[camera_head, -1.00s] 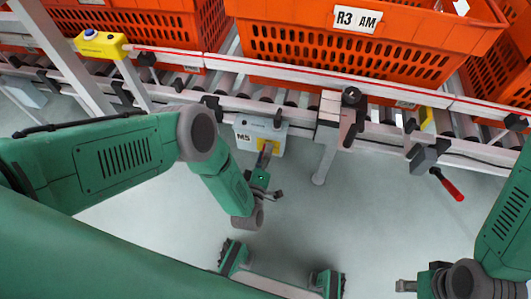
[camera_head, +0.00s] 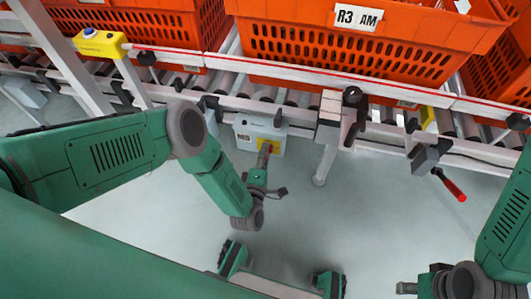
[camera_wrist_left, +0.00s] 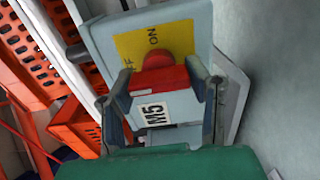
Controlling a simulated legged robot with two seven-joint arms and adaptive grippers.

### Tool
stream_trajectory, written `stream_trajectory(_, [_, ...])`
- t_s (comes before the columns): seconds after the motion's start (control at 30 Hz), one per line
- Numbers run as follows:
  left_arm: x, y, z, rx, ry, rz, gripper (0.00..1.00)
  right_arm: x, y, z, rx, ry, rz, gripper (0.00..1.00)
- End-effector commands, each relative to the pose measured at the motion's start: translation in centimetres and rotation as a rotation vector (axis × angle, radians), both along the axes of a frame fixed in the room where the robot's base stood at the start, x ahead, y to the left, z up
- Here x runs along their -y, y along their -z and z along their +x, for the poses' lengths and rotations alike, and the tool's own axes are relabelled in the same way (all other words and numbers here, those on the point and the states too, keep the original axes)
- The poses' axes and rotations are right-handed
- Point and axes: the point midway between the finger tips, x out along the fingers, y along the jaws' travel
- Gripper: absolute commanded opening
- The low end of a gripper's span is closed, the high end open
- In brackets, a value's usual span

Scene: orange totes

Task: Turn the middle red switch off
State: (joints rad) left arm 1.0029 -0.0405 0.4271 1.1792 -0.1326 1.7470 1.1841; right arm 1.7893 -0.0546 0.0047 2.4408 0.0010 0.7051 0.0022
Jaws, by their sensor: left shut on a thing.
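The grey M5 switch box (camera_head: 247,134) hangs below the conveyor rail in the head view. In the left wrist view the box (camera_wrist_left: 99,37) fills the middle, with a yellow plate (camera_wrist_left: 185,38) reading "ON" and a partly hidden "OFF". The red switch (camera_wrist_left: 158,60) sits at the plate's lower edge. My left gripper (camera_head: 264,153) is at the box, its fingers on both sides of the switch and shut on it. In the head view the gripper hides the switch. My right gripper (camera_head: 405,287) is low at the right, away from the box; its jaw state is unclear.
Orange totes (camera_head: 345,50) stand on the roller conveyor (camera_head: 292,97) behind the box. A post (camera_head: 325,165) and a grey bracket with a red-handled lever (camera_head: 450,187) are to the right. A yellow button box (camera_head: 100,42) is at upper left.

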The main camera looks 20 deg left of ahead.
Motion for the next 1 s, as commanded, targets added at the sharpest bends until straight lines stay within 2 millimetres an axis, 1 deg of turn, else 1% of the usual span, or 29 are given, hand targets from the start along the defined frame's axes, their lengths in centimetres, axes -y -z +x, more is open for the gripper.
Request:
stream_trajectory(0.03, [-0.4, 0.4, -0.2, -0.010, -0.007, 0.003, 0.15, 0.0, 0.0, 0.0, 0.000, 0.000, 0.000, 0.40])
stream_trajectory(0.17, [-0.4, 0.4, -0.3, -0.011, -0.007, 0.003, 0.15, 0.0, 0.0, 0.0, 0.000, 0.000, 0.000, 0.40])
stream_trajectory(0.2, [-0.4, 0.4, -0.3, -0.011, -0.007, 0.003, 0.47, 0.0, 0.0, 0.0, 0.000, 0.000, 0.000, 0.40])
stream_trajectory(0.23, [-0.4, 0.5, -0.3, -0.011, -0.007, 0.003, 0.58, 0.0, 0.0, 0.0, 0.000, 0.000, 0.000, 0.40])
stream_trajectory(0.27, [-0.4, 0.4, -0.3, -0.011, -0.006, 0.003, 0.66, 0.0, 0.0, 0.0, 0.000, 0.000, 0.000, 0.40])
stream_trajectory(0.53, [-0.1, 0.2, -0.2, -0.005, -0.003, 0.003, 0.66, 0.0, 0.0, 0.0, 0.000, 0.000, 0.000, 0.40])
stream_trajectory(0.63, [-0.1, 0.2, -0.6, -0.006, -0.002, 0.003, 0.66, 0.0, 0.0, -0.1, 0.002, 0.000, 0.000, 0.40])
stream_trajectory(0.77, [0.0, 0.3, -2.3, -0.009, -0.002, 0.002, 0.66, 0.0, 0.0, -0.1, 0.002, 0.000, 0.000, 0.40])
stream_trajectory(1.0, [0.2, 0.4, -6.2, -0.009, -0.004, 0.002, 0.66, 0.0, -0.1, -0.1, 0.002, 0.000, 0.000, 0.40])
